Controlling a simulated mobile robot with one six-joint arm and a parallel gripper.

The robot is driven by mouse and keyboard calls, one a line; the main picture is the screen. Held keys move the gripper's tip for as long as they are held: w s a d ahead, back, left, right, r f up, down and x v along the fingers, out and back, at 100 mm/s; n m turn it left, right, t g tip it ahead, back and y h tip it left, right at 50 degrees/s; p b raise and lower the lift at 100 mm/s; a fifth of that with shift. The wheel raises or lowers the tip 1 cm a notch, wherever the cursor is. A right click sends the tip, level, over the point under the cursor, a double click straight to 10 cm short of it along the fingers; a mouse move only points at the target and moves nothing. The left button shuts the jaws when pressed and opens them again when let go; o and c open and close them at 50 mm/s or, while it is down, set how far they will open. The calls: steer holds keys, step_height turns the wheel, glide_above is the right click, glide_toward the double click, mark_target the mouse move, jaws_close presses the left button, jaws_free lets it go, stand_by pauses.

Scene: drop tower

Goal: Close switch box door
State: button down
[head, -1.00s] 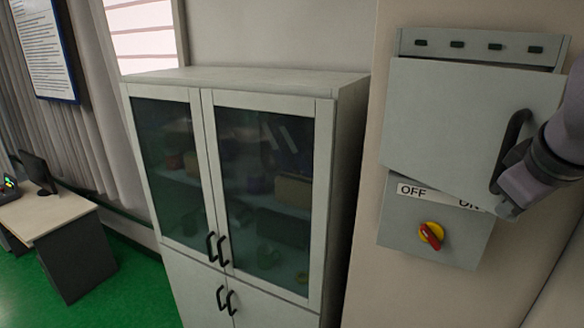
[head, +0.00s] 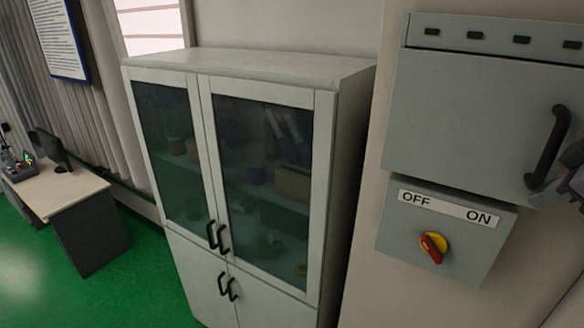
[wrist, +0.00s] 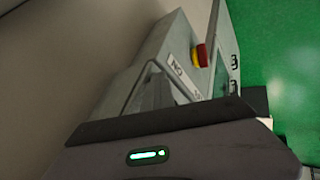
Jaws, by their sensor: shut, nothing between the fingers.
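The grey switch box is on the wall at the right of the head view. Its door (head: 455,110) looks flush with the box front, with no clear gap along its lower edge. The black door handle (head: 548,145) is upright near the door's right side. The lower panel has an OFF/ON label (head: 447,206) and a red and yellow rotary switch (head: 433,246). My gripper (head: 548,186) is shut and empty, just right of the handle's lower end and partly cut off by the frame edge. I cannot tell whether it touches the handle. The wrist view also shows the switch (wrist: 200,56).
A tall cabinet with glass doors (head: 262,190) stands left of the switch box. A desk (head: 62,200) with a monitor is at the far left. Green floor (head: 130,285) is open between the desk and the cabinet.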

steer(key=shift+w+r, duration=0.1)
steer(key=shift+r, duration=0.1)
stand_by(0.4)
steer(key=v, duration=1.7)
steer(key=a+f+m+y+b, duration=0.1)
steer(key=a+f+m+b, duration=0.2)
steer(key=a+f+b, duration=0.7)
steer(key=a+f+m+g+y+b, duration=0.1)
steer(key=a+f+m+b, duration=0.3)
steer(key=f, duration=3.5)
steer(key=a+f+m+y+b, duration=0.1)
steer(key=a+f+m+b, duration=0.3)
steer(key=a+f+b, duration=1.4)
step_height(320, 180, down, 7)
steer(key=b, duration=1.1)
steer(key=shift+a+b, duration=0.25)
steer(key=shift+b, duration=0.1)
